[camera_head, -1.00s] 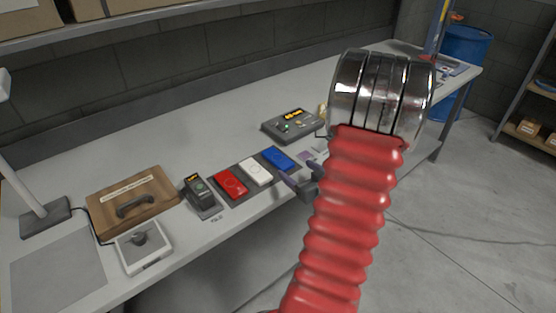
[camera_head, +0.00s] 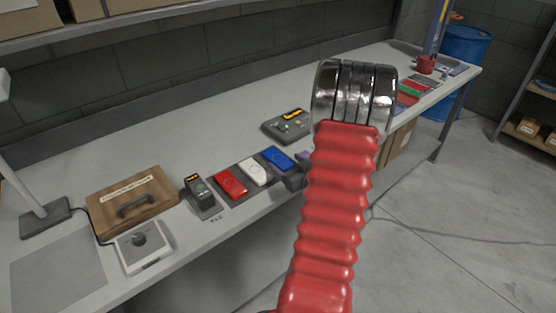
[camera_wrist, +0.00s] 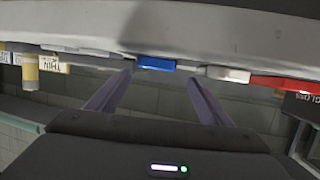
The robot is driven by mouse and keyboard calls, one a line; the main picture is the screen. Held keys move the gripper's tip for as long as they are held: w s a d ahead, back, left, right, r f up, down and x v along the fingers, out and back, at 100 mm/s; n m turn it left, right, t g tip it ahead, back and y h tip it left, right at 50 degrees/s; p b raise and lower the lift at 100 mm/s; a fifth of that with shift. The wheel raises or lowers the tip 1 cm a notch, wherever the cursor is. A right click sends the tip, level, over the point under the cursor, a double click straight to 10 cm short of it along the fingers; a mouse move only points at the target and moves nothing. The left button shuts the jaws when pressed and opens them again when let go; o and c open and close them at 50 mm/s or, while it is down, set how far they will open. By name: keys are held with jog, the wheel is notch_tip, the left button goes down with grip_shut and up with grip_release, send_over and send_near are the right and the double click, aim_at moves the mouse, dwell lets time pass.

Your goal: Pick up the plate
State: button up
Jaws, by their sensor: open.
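Three flat rectangular plate-like pieces lie in a row on a dark mat: a red one (camera_head: 231,183), a white one (camera_head: 253,171) and a blue one (camera_head: 277,158). I cannot tell which is meant by the plate. My gripper (camera_head: 288,174) is at the bench's front edge, beside the blue piece, partly hidden by my red arm. In the wrist view, my gripper (camera_wrist: 158,77) is open and empty. Its fingers point at the blue piece (camera_wrist: 156,64), which shows between and beyond the tips. The white piece (camera_wrist: 228,74) and red piece (camera_wrist: 287,84) are to the right there.
A dark handheld device (camera_head: 200,196) stands left of the red piece. A grey panel (camera_head: 288,125) lies behind. The bench (camera_head: 190,125) is clear towards the back wall.

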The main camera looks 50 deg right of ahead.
aim_at(279, 158)
jog(key=x, duration=0.4)
jog(key=shift+f, duration=0.3)
jog(key=c, duration=1.4)
